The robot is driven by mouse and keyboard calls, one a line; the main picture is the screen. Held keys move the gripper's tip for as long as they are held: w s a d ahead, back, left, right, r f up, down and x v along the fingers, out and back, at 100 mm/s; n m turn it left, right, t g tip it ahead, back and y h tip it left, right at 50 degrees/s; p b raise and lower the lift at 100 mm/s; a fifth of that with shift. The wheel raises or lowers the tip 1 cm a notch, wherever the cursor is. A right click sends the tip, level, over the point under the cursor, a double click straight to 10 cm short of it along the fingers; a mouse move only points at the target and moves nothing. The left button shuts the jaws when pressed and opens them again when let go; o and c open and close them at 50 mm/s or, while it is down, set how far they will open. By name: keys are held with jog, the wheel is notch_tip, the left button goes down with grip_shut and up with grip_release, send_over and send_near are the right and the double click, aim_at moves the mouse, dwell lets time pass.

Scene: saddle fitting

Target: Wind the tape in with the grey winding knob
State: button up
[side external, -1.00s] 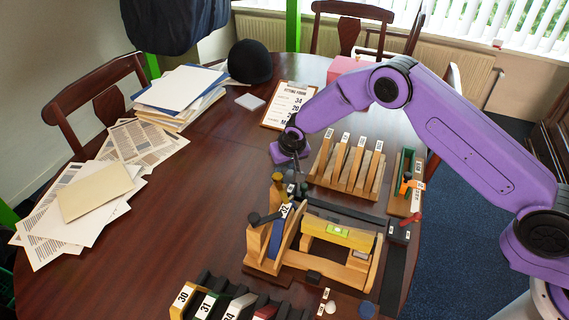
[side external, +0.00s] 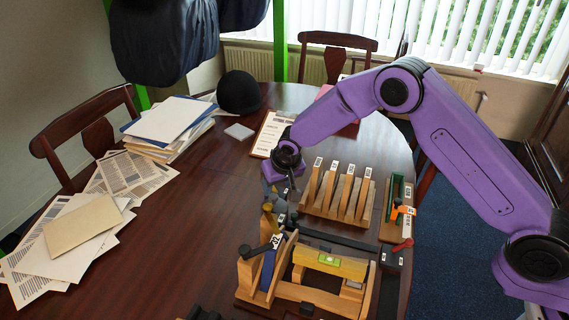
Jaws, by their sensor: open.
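My gripper (side external: 281,196) points down over the near-left end of the slotted wooden rack, behind the wooden saddle fixture (side external: 300,292). Its jaws are open, small and dark, and partly lost against dark parts below. Small dark and grey parts cluster just under the gripper; I cannot tell which is the grey winding knob, nor whether the gripper touches one. No tape is clearly distinguishable.
A wooden rack (side external: 338,203) with several upright labelled slats stands right of the gripper. A green and orange tool on a wooden holder (side external: 391,223) and a red-handled piece (side external: 403,245) are farther right. Papers (side external: 85,222) and folders lie left. The table's left-middle is clear.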

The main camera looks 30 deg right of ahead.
jog(key=v, duration=1)
jog(key=shift+s+r, duration=0.25)
jog(key=shift+r, duration=0.1)
jog(key=s+d+r+n+g, duration=0.1)
jog(key=s+d+r+n, duration=0.2)
jog(key=s, duration=0.5)
jog(key=s+d+r+n+g, duration=0.1)
jog(key=s+d+r+n, duration=0.2)
jog(key=s, duration=0.4)
jog(key=s+d+n+g, duration=0.1)
jog(key=s+d+n, duration=0.2)
jog(key=s+d, duration=0.4)
jog(key=s+d+r+n+g, duration=0.1)
jog(key=s+d+n, duration=0.2)
jog(key=s+d, duration=0.5)
jog(key=s, duration=0.8)
jog(key=shift+s+d+n, duration=0.2)
jog(key=shift+s+n, duration=0.05)
jog(key=shift+n, duration=0.05)
